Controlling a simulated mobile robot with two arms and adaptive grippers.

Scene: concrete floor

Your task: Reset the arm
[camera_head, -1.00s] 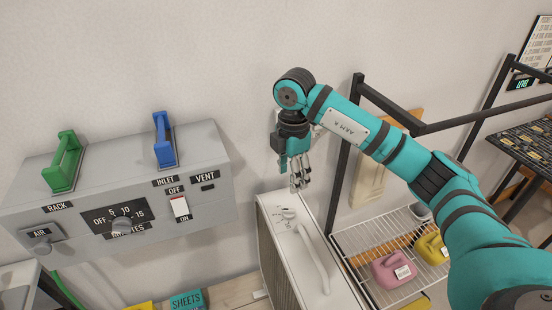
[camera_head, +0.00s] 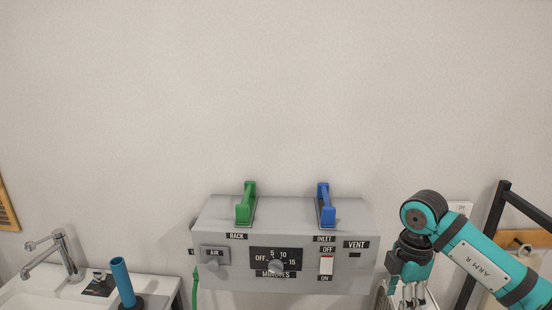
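My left arm and gripper do not show.
A grey control box (camera_head: 215,278) with a green handle (camera_head: 245,205), a blue handle (camera_head: 326,206), a dial (camera_head: 276,267) and a switch (camera_head: 326,265) is in the middle. A faucet (camera_head: 60,255) and a blue cylinder (camera_head: 122,282) stand at left. A black frame (camera_head: 497,215) is at right. The wall above is bare.

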